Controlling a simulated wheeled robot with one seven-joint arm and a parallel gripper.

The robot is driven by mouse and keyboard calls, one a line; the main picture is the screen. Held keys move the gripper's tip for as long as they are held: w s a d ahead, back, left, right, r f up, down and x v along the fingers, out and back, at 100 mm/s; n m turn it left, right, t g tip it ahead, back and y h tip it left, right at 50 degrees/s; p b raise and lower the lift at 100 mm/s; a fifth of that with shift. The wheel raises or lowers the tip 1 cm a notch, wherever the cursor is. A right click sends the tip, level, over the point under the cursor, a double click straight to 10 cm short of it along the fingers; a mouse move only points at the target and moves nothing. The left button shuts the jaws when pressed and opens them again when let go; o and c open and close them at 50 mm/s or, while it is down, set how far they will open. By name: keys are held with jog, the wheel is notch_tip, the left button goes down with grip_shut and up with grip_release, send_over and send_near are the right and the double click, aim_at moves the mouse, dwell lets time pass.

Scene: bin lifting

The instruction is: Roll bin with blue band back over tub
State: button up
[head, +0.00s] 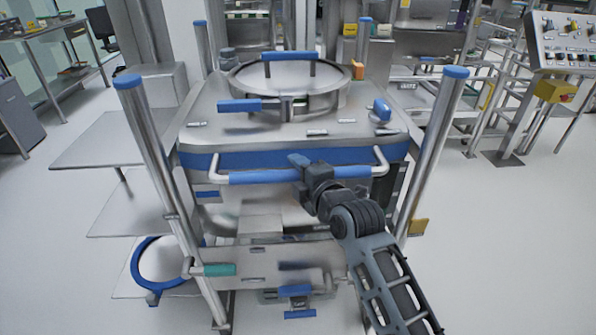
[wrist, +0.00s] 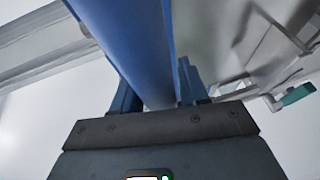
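The steel bin with the blue band (head: 200,160) stands upright between metal posts in the middle of the head view. It has a round lid and a blue-sleeved front handle (head: 250,178), which also fills the middle of the wrist view (wrist: 130,45). My gripper (head: 300,163) is at the right half of this handle. In the wrist view its two blue fingers (wrist: 158,95) lie on either side of the handle, close against it, and appear shut on it. I cannot clearly make out the tub; the space under the bin is partly hidden by the bin and a steel front panel.
Steel posts with blue caps (head: 128,82) (head: 455,74) flank the bin closely. A steel panel with a teal handle (head: 220,269) sits low in front. Flat shelves (head: 105,140) and a blue-ringed round part (head: 150,262) are at left. The floor at right (head: 490,230) is clear.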

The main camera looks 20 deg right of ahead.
grip_shut()
dwell(0.3)
jog(key=shift+w+d+b, duration=0.3)
jog(key=shift+w+b, duration=0.3)
jog(key=shift+w, duration=0.2)
jog(key=shift+w+d+b, duration=0.3)
jog(key=shift+w+b, duration=0.3)
jog(key=shift+w, duration=0.15)
jog(key=shift+o, duration=1.4)
grip_release()
jog(key=shift+s, duration=0.15)
jog(key=shift+a, duration=0.1)
jog(key=s+r, duration=0.1)
jog(key=s, duration=0.6)
jog(key=shift+s+d+r+b, duration=0.25)
jog(key=shift+s+d+b, duration=0.1)
jog(key=shift+d+b, duration=0.05)
